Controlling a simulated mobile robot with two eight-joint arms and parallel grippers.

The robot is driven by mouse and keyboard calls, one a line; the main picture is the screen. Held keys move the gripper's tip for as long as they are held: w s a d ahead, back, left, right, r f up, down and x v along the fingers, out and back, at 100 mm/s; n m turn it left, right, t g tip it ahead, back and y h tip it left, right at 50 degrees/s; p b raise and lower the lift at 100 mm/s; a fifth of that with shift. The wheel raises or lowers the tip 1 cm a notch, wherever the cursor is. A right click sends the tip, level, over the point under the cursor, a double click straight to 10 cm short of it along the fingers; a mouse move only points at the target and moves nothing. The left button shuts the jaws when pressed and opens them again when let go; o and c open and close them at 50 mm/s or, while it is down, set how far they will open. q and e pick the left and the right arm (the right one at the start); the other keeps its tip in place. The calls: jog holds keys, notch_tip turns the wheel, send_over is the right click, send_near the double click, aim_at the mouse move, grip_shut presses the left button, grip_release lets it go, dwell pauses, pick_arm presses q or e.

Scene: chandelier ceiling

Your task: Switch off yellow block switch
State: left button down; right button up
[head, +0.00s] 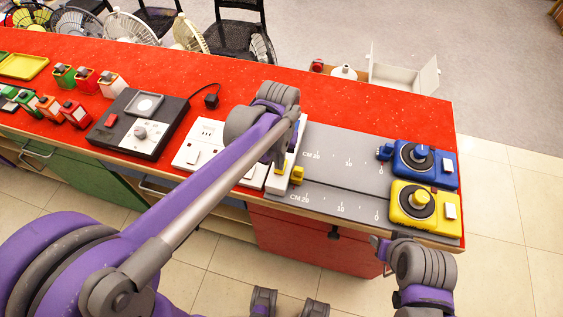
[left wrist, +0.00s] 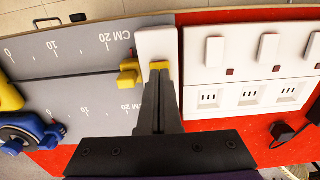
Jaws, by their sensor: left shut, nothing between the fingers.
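A white switch panel (left wrist: 156,42) with a yellow rocker (left wrist: 160,66) stands at the end of the grey track board in the left wrist view. The closed fingers of my left gripper (left wrist: 159,78) are right at the yellow rocker; contact cannot be told. In the head view my left gripper (head: 279,158) is over this panel (head: 277,180) and partly hides it. A small yellow block (left wrist: 128,74) sits beside it on the track.
A blue knob block (head: 424,163) stands behind the yellow one. A white socket panel (head: 197,147) and a black device (head: 140,124) lie left of my gripper on the red counter (head: 330,105). Several small coloured blocks are farther left.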

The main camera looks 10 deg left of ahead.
pick_arm(q)
notch_tip(320, 180, up, 6)
jog(key=p, duration=0.3)
pick_arm(e)
jog(key=r, duration=0.1)
jog(key=w+r, duration=0.1)
jog(key=r, duration=0.2)
jog(key=shift+w+r, duration=0.3)
pick_arm(q)
jog(key=t, duration=0.6)
send_near(277, 172)
jog(key=s+a+f, duration=0.1)
jog(key=s+a, duration=0.5)
jog(key=s, duration=0.1)
jog(key=shift+f, duration=0.2)
